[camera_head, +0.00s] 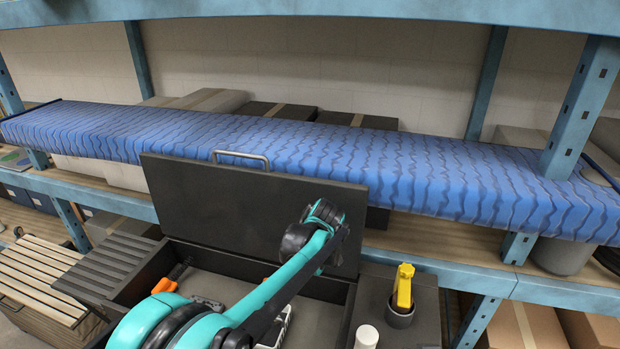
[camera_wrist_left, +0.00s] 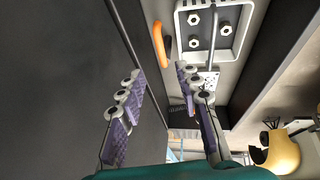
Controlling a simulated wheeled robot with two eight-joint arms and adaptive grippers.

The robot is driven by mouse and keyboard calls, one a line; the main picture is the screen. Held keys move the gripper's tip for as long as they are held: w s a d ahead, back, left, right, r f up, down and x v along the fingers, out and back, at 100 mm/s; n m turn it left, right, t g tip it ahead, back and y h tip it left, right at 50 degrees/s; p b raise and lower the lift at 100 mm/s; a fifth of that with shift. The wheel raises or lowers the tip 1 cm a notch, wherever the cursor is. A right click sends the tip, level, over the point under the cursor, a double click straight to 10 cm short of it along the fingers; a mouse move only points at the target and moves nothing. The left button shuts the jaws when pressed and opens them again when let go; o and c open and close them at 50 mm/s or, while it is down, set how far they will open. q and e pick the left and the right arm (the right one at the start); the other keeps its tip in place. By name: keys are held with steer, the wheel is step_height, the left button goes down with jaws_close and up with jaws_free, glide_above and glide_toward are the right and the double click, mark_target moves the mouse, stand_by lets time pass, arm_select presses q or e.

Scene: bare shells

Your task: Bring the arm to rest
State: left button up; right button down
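My left arm (camera_head: 283,284), teal and black, comes in from the lower left of the head view and reaches over an open dark box (camera_head: 344,318). Its far end is in front of the box's raised lid (camera_head: 240,207). My left gripper's fingers cannot be made out there. In the left wrist view, my left gripper (camera_wrist_left: 160,82) has its two purple-padded fingers apart with nothing between them. A pale tray with several nuts (camera_wrist_left: 214,29) and an orange handle (camera_wrist_left: 159,43) lie beyond the fingers. My right gripper is in neither view.
A blue patterned roll or pad (camera_head: 440,178) spans the shelf behind the lid. A yellow-handled tool (camera_head: 403,284) stands in a dark cup (camera_head: 399,317) right of the box, near a white cylinder (camera_head: 366,337). A slatted wooden crate (camera_head: 40,275) is at left.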

arm_select(q)
steer(key=s+a+r+m+t+h, duration=0.1)
steer(key=s+a+r+m, duration=0.1)
steer(key=s+a+m, duration=0.35)
steer(key=s+a+r+m+t+h, duration=0.1)
steer(key=s+a+r+m, duration=0.15)
steer(key=s, duration=0.55)
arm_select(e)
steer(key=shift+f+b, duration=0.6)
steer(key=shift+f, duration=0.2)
arm_select(q)
steer(key=s+a+f+m+t+h, duration=0.2)
steer(key=s+f+m, duration=0.2)
steer(key=s+m, duration=0.3)
steer(key=s, duration=0.5)
steer(key=shift+s+f+m, duration=0.15)
steer(key=shift+s+m, duration=0.25)
